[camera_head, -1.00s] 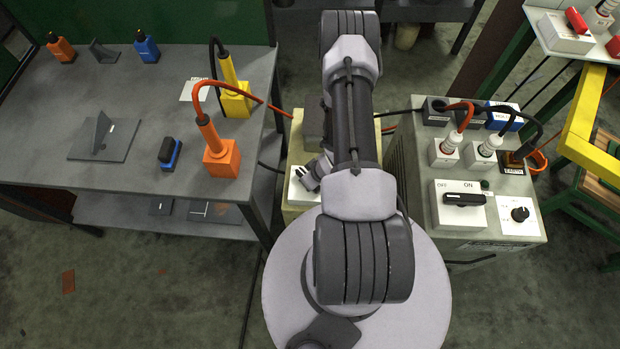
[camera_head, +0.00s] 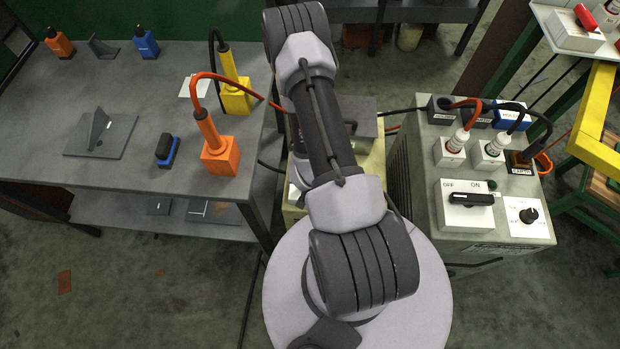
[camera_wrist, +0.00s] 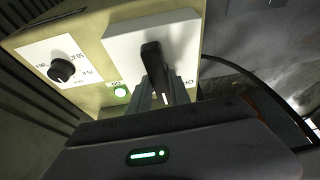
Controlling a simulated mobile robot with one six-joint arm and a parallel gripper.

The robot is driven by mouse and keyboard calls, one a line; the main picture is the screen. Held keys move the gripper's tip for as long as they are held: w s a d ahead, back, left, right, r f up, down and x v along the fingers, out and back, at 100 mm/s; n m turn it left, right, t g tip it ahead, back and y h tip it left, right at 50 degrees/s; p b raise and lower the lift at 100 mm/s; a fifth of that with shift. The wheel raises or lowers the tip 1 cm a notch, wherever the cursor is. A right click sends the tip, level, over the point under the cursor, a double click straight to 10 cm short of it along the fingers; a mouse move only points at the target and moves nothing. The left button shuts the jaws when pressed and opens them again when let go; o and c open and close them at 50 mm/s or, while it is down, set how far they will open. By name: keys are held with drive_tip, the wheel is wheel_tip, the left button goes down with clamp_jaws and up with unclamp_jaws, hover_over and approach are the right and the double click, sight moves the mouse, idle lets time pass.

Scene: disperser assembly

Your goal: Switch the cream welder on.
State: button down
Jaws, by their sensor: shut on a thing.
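The cream welder (camera_head: 373,165) stands behind my arm in the head view, mostly covered by it. In the wrist view, the cream welder (camera_wrist: 88,30) shows a white switch plate (camera_wrist: 125,42) with a black switch handle (camera_wrist: 152,62). My gripper (camera_wrist: 163,88) is shut on this handle, with its fingers at the handle's near end. A label beside the fingers is partly hidden and I cannot read it surely. A green lamp (camera_wrist: 120,91) beside the plate looks bright. My gripper is hidden by my arm in the head view.
A black dial (camera_wrist: 61,70) sits left of the switch. A grey-green welder (camera_head: 460,228) with its own black switch (camera_head: 471,199) stands to the right. A grey workbench (camera_head: 60,115) on the left holds orange (camera_head: 220,155) and yellow (camera_head: 236,98) blocks with cables.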

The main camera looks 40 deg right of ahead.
drive_tip(key=shift+m, duration=0.4)
drive_tip(key=c, duration=1.2)
unclamp_jaws()
drive_tip(key=p+v, duration=0.9)
drive_tip(key=v, duration=0.8)
drive_tip(key=shift+a+r, duration=0.25)
drive_tip(key=shift+f, duration=0.1)
